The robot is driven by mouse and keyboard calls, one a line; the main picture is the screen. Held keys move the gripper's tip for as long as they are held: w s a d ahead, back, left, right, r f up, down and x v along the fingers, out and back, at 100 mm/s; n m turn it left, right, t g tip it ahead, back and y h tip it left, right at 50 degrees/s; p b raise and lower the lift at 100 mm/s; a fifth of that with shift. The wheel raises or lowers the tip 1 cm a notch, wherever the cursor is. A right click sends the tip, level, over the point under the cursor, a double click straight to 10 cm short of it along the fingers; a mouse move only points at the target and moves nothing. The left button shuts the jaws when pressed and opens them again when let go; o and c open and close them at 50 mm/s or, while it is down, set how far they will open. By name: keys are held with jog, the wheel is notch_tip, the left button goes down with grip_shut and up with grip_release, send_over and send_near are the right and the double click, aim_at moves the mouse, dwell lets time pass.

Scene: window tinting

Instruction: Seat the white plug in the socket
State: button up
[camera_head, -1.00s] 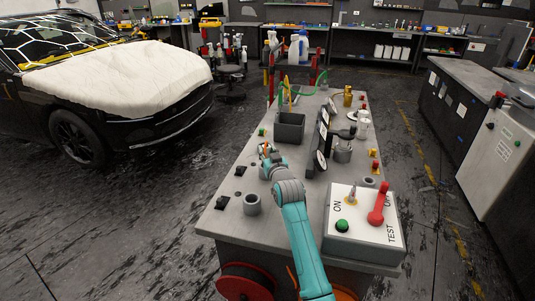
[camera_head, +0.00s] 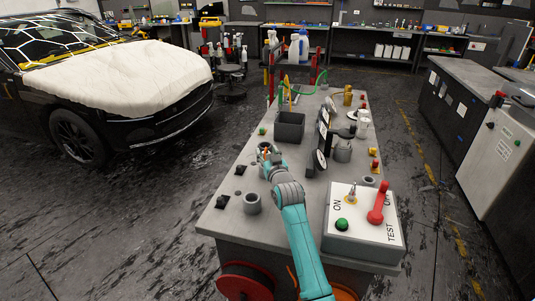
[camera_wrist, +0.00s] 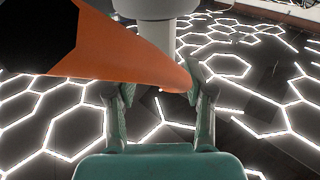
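My gripper (camera_wrist: 160,88) is low over the left part of the grey workbench (camera_head: 285,222) in the head view, at the far end of my teal arm. In the wrist view its two fingers stand apart. An orange and black thing (camera_wrist: 130,50) crosses in front of the left finger, and its tip reaches the right one. I cannot tell whether it is gripped. A pale grey flanged cylinder (camera_wrist: 155,9) is beyond the fingers; I cannot tell whether it is the white plug. A grey ring-shaped holder (camera_head: 252,203) stands on the bench; I cannot make out the socket with certainty.
A dark open bin (camera_head: 289,127) stands beyond my gripper. A black upright stand (camera_head: 321,160) is to its right. A test box (camera_head: 362,222) with a red lever and green button sits at the near right. Small black fittings (camera_head: 222,201) lie near the left edge.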

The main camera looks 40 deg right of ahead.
jog(key=shift+f, duration=0.75)
jog(key=shift+r, duration=0.35)
jog(key=shift+s+a+r, duration=0.1)
jog(key=shift+s, duration=0.2)
jog(key=r+v, duration=0.1)
jog(key=v, duration=1)
jog(key=shift+s, duration=0.15)
